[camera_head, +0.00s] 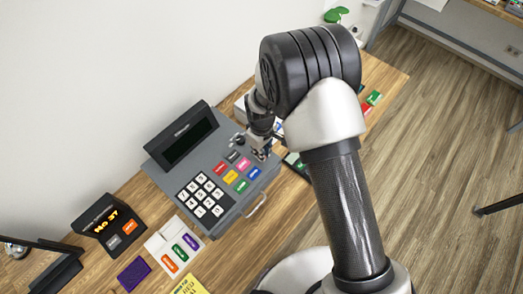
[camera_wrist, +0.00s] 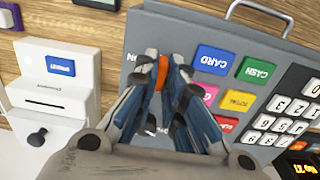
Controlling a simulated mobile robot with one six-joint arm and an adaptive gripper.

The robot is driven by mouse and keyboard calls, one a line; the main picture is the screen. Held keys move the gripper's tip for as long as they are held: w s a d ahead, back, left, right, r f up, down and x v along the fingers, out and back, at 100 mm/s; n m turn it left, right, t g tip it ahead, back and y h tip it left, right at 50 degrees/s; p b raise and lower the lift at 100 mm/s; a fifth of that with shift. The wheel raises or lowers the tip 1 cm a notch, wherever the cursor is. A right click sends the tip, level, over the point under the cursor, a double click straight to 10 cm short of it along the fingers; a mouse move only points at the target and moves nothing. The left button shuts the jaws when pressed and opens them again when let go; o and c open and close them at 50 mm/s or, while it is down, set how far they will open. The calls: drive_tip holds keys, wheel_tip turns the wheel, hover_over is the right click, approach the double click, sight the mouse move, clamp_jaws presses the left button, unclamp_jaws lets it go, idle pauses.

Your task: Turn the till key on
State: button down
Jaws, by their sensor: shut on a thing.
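The grey till (camera_head: 160,150) stands on the wooden counter, with a dark display, white number keys and coloured buttons. It also shows in the wrist view (camera_wrist: 222,97). My gripper (camera_head: 262,155) is over the till's right side, beside the coloured buttons. In the wrist view my gripper (camera_wrist: 163,68) is shut on a small orange piece, which looks like the head of the till key (camera_wrist: 161,73). The fingers stand on both sides of it. The lock and the key's shaft are hidden by the fingers, so I cannot tell which way the key is turned.
A white device (camera_wrist: 50,95) with a blue button, slot and black knob stands beside the till. In the head view a black box with an orange readout (camera_head: 107,222), a white button panel (camera_head: 172,247) and a purple pad (camera_head: 133,274) lie at lower left.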

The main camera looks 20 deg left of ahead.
drive_tip(key=shift+m, duration=0.3)
drive_tip(key=m+b, duration=0.3)
drive_tip(key=shift+f+m, duration=0.1)
drive_tip(key=shift+m, duration=0.2)
drive_tip(key=m+b, duration=0.2)
drive_tip(key=m, duration=0.2)
drive_tip(key=shift+m, duration=0.3)
drive_tip(key=m+b, duration=0.1)
drive_tip(key=m, duration=0.3)
drive_tip(key=shift+b, duration=0.4)
drive_tip(key=shift+m+b, duration=0.5)
drive_tip(key=shift+m, duration=1.5)
drive_tip(key=c, duration=1.7)
unclamp_jaws()
